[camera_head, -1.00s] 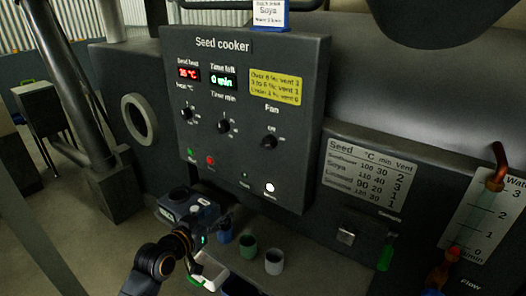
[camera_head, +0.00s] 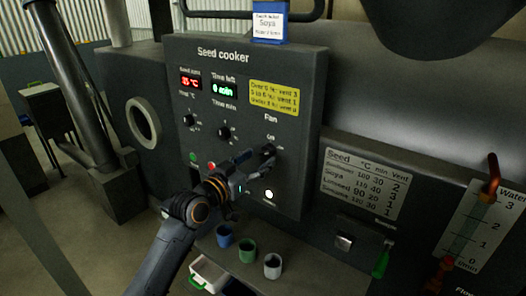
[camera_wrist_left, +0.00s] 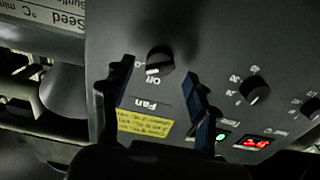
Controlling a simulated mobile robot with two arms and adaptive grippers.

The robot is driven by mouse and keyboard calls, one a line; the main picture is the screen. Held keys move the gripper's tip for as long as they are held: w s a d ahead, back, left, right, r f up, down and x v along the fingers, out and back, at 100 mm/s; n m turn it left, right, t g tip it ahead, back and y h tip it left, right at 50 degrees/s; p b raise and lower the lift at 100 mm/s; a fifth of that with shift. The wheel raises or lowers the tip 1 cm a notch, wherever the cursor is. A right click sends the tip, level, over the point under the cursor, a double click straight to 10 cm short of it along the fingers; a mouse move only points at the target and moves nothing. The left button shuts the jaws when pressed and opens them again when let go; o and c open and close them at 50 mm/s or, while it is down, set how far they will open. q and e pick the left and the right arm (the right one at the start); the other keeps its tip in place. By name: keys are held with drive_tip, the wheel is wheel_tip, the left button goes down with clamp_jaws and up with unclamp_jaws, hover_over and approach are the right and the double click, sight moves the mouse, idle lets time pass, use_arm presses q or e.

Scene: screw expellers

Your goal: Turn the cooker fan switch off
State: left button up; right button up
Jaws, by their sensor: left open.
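The Seed cooker panel (camera_head: 232,62) faces me in the head view. Its fan switch (camera_head: 268,150) is a black knob below the word Fan, partly covered by my gripper. In the left wrist view, upside down, the fan switch (camera_wrist_left: 159,62) shows a pale mark line and an Off label beside it. My left gripper (camera_head: 262,156) is open, its fingers at the fan switch in the head view. In the wrist view the left gripper (camera_wrist_left: 158,78) has one finger on each side of the knob, with gaps. My right gripper is not in view.
Two other knobs (camera_head: 224,132) (camera_head: 189,119) sit left of the fan switch. A lit white button (camera_head: 268,194) is below it. Blue, green and grey cups (camera_head: 247,250) stand on the ledge below. A seed table plate (camera_head: 363,184) is at the right.

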sight(264, 155)
use_arm(q)
drive_tip(key=shift+x, duration=1.55)
drive_tip(key=c, duration=1.2)
drive_tip(key=shift+o, duration=0.2)
drive_tip(key=shift+n+p, duration=0.3)
drive_tip(key=shift+n, duration=0.1)
drive_tip(key=n+p, duration=0.1)
drive_tip(key=n, duration=0.4)
drive_tip(key=shift+n+p, duration=0.3)
drive_tip(key=shift+p, duration=0.1)
drive_tip(key=n+p, duration=0.1)
drive_tip(key=n, duration=0.4)
drive_tip(key=shift+p, duration=0.4)
drive_tip(key=shift+n, duration=0.4)
